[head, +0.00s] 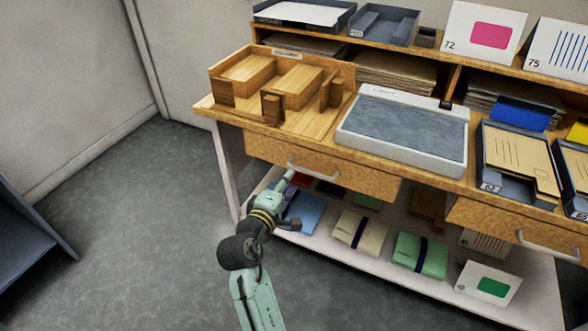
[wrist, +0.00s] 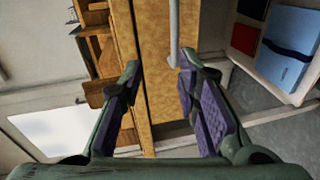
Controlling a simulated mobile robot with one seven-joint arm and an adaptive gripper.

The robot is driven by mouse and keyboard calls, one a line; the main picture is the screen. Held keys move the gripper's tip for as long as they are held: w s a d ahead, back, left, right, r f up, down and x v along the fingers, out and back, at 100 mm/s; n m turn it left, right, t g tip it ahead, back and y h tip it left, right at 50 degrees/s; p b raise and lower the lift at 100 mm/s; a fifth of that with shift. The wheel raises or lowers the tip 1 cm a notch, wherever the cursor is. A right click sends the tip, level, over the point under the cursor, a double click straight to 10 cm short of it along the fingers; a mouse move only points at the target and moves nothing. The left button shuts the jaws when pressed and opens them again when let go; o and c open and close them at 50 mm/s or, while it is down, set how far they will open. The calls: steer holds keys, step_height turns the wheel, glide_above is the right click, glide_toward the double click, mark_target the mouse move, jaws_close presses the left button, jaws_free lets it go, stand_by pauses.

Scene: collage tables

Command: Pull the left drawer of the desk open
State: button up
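The desk's left drawer (head: 350,176) has a wooden front under the tabletop and looks shut. Its pale curved handle (head: 313,170) sits on the front. My gripper (head: 287,183) is just in front of and below the handle's left end in the head view, where its fingers are small and hard to make out. In the wrist view my gripper (wrist: 158,64) is open. The handle (wrist: 174,35) appears between the fingertips' lines, close to the right finger, with the drawer front (wrist: 160,100) behind. I cannot tell whether a finger touches the handle.
A wooden organizer (head: 290,80) and a grey-topped light pad (head: 400,130) stand on the desk. The lower shelf (head: 345,250) holds several folded bundles. A right drawer (head: 480,218) has its own handle. Floor is clear left of the desk; a dark blue-grey piece (head: 30,240) stands far left.

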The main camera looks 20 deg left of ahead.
mark_target(309, 172)
steer(key=shift+h, duration=0.6)
steer(key=w+f, duration=0.1)
steer(key=w, duration=0.2)
steer(key=w+d+f+p, duration=0.1)
steer(key=w, duration=0.3)
steer(key=w+d+f, duration=0.1)
steer(key=w+f, duration=0.1)
steer(key=w, duration=0.1)
steer(key=shift+w+d+p, duration=0.1)
steer(key=shift+w+p, duration=0.1)
steer(key=shift+p, duration=0.2)
jaws_close()
